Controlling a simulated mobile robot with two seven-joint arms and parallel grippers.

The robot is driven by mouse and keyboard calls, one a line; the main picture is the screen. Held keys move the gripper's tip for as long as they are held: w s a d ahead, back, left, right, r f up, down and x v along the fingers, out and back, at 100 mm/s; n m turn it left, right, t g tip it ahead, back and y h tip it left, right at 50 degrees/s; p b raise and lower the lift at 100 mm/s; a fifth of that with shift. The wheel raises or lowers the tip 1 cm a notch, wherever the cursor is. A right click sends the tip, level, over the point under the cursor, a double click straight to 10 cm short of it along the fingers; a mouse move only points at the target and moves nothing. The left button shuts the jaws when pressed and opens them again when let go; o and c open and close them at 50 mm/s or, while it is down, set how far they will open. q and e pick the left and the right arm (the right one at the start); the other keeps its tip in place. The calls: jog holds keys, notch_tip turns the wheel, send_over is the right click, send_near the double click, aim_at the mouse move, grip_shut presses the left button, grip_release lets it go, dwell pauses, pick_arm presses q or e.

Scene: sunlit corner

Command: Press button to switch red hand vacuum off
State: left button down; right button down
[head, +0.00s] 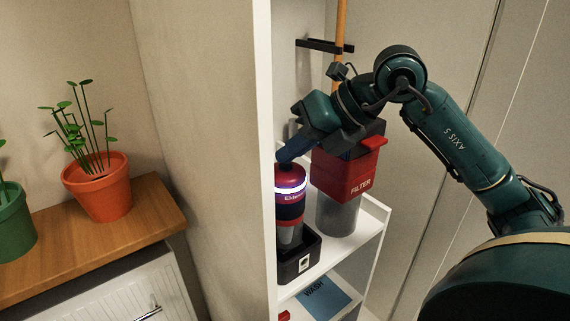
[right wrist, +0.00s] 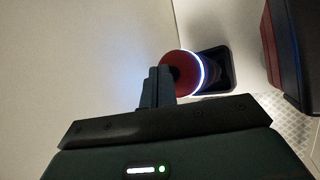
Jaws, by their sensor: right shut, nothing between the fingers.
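The red hand vacuum (head: 290,206) stands upright in a black dock on a white shelf, with a glowing white ring around its upper part. Its red top with the lit ring also shows in the right wrist view (right wrist: 182,72). My right gripper (head: 284,159) is shut and empty, its fingertips at the top of the vacuum. The button is hidden by the fingers or too small to see. My left gripper is not in view.
A red and grey filter container (head: 337,180) stands close to the right of the vacuum, under my right arm. The white cabinet side panel (head: 262,130) rises just left. Potted plants stand on a wooden top (head: 150,215) further left. A lower shelf holds a blue WASH item (head: 324,296).

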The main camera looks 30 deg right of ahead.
jog(key=shift+f, duration=0.15)
dwell(0.4)
jog(key=shift+r+p, duration=0.35)
jog(key=shift+r, duration=0.25)
notch_tip(320, 180, up, 6)
jog(key=p, duration=0.5)
dwell(0.5)
